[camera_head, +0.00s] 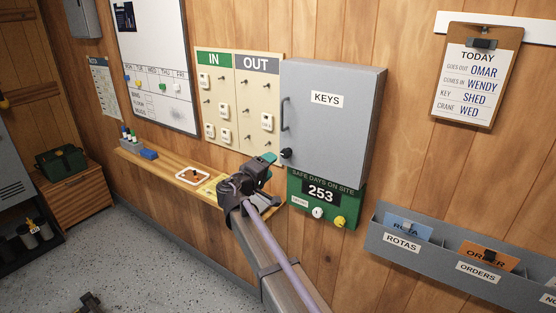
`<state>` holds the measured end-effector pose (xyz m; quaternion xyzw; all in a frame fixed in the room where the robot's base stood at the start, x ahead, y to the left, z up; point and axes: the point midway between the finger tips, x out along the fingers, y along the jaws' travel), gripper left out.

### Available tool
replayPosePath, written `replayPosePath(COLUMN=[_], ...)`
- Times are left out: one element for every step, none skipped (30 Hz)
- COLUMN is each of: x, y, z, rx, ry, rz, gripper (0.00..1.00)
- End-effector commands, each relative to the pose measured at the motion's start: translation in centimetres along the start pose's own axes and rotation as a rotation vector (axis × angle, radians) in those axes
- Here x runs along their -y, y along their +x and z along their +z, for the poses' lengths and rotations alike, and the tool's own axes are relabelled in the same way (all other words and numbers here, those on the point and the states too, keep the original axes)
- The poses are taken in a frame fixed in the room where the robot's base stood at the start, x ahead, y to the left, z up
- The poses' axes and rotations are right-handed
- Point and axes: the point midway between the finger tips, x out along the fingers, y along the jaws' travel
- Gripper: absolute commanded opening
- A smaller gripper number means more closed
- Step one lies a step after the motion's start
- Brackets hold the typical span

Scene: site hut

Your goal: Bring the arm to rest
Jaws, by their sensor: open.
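My gripper (270,173) is near the middle of the view, at the end of my arm, which reaches up from the bottom. It is open, with teal on a fingertip, and I see nothing between the fingers. It appears in front of the wall, below the IN/OUT board (222,110) and to the left of the green safe-days sign (322,200). The right end of the wooden shelf (160,168) is partly hidden behind it. I cannot tell how far it is from the wall.
A grey KEYS cabinet (345,130) is closed, just above and right of my gripper. A grey rack (470,285) with folders juts out at lower right. A clipboard (476,75) hangs at upper right. The shelf holds a white frame (192,174) and a blue block (149,154).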

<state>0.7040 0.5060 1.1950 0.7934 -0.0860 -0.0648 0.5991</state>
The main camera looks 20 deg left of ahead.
Motion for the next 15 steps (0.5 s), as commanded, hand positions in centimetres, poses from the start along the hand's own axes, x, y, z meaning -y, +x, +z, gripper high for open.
replayPosePath(x=[-0.02, -0.02, -0.01, -0.01, -0.01, 0.00, 0.00, 0.00, 0.00, 0.00, 0.00, 0.00, 0.00, 0.00, 0.00], y=[-0.58, -0.80, -0.99, -1.06, -1.09, -1.08, -1.07, -1.06, -1.05, -1.04, -1.04, -1.04, -1.03, -1.03, -1.02], z=[0.08, 0.07, 0.05, 0.04, 0.03, 0.01, 0.01, 0.00, 0.00, 0.00, 0.00, 0.00, 0.00, 0.00, 0.00], rx=[0.000, 0.000, 0.001, 0.001, 0.001, 0.001, 0.001, 0.001, 0.001, 0.001, 0.001, 0.001, 0.001, 0.001, 0.001], ry=[0.000, 0.000, 0.000, 0.000, 0.000, 0.000, 0.000, 0.000, 0.000, 0.000, 0.000, 0.000, 0.000, 0.000, -0.003], rz=[0.000, 0.000, 0.000, 0.000, 0.000, 0.000, 0.000, 0.000, 0.000, 0.000, 0.000, 0.000, 0.000, 0.000, 0.000], gripper=[0.60, 0.60, 0.60, 0.60, 0.60, 0.60, 0.60, 0.60, 0.60, 0.60, 0.60, 0.60, 0.60, 0.60, 0.60])
